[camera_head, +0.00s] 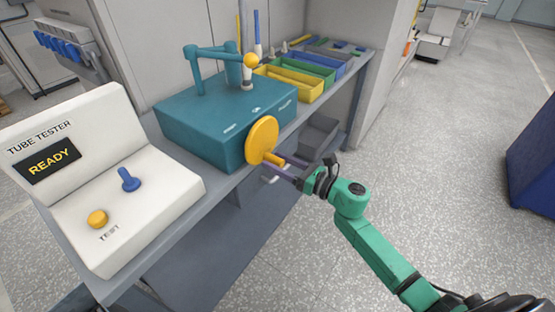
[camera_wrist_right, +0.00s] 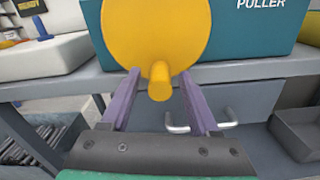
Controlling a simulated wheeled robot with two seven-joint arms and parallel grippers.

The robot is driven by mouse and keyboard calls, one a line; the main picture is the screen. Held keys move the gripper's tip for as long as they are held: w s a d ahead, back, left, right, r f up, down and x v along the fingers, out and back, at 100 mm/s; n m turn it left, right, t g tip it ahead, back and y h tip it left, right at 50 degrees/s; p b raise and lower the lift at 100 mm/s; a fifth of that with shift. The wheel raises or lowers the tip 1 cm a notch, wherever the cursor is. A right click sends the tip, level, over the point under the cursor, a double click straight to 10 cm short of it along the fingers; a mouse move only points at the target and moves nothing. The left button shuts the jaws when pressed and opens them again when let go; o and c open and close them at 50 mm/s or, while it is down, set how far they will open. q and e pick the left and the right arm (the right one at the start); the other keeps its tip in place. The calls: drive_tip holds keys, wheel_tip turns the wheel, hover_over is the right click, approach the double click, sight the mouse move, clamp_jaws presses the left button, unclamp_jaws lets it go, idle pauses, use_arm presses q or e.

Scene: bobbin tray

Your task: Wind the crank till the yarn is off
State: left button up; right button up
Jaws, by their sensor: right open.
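A teal box (camera_head: 205,110) marked PULLER in the right wrist view stands on the bench, with a teal arm ending in a yellow ball (camera_head: 251,60) on top. A yellow crank disc (camera_head: 262,139) with a yellow peg handle (camera_head: 273,159) is on its front side. My right gripper (camera_head: 277,167) is open, its purple fingers pointing at the disc. In the right wrist view the handle (camera_wrist_right: 160,82) sits between the two fingers, with a gap on each side. No yarn can be clearly made out. My left gripper is not in view.
A white tube tester (camera_head: 160,170) reading READY stands on the left of the bench (camera_head: 135,265). Yellow, green and blue bins (camera_head: 290,83) stand behind the box. A grey tray (camera_head: 318,132) and a drawer handle (camera_wrist_right: 203,126) are below.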

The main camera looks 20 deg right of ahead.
drive_tip(key=shift+w+a, duration=0.1)
drive_tip(key=shift+w, duration=0.05)
clamp_jaws()
